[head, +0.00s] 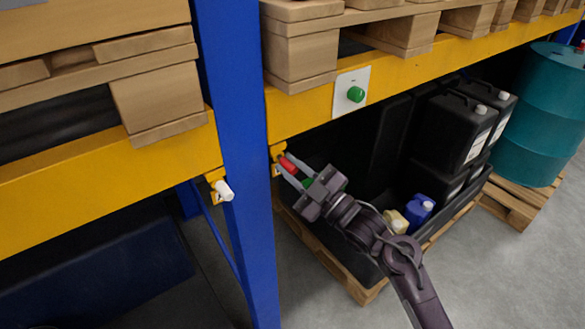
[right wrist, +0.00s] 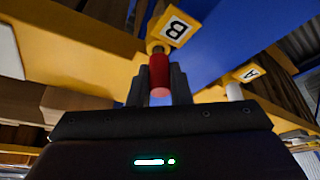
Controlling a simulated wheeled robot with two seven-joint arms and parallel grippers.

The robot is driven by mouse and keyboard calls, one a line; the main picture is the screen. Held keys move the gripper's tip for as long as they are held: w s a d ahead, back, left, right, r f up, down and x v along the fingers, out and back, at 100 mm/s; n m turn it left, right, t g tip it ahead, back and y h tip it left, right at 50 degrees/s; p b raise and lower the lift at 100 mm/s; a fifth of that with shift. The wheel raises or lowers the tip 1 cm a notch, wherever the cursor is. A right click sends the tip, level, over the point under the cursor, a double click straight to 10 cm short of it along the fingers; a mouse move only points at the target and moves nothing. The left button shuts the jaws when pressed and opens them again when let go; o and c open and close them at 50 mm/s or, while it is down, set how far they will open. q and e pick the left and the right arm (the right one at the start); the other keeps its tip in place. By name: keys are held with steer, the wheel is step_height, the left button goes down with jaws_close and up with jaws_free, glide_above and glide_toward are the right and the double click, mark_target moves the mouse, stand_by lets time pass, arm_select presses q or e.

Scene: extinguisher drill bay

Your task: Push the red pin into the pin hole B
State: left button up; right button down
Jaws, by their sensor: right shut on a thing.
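My right gripper (head: 284,163) is shut on the red pin (head: 288,166) in front of the blue upright. In the right wrist view the red pin (right wrist: 159,72) stands between the two fingers, its near end facing the camera. Its far end is at the collar (right wrist: 158,48) of the yellow bracket with label B (right wrist: 176,30). The pin hole itself is hidden by the pin, so I cannot tell how far in it is. In the head view bracket B (head: 277,153) sits at the upright's right edge. My left gripper is not in view.
A white pin (head: 225,191) sits at bracket A, left on the blue upright (head: 243,130). A green button (head: 356,94) is on the yellow beam above. Black canisters (head: 455,125) and a blue bottle (head: 420,210) stand in the dark tray behind my right arm.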

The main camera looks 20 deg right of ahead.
steer(key=shift+w+a, duration=0.2)
steer(key=shift+w, duration=0.4)
stand_by(0.4)
steer(key=c, duration=1.3)
jaws_free()
steer(key=shift+w, duration=0.1)
steer(key=shift+o, duration=0.2)
steer(key=v, duration=0.9)
steer(key=shift+b, duration=0.35)
steer(key=shift+f, duration=0.1)
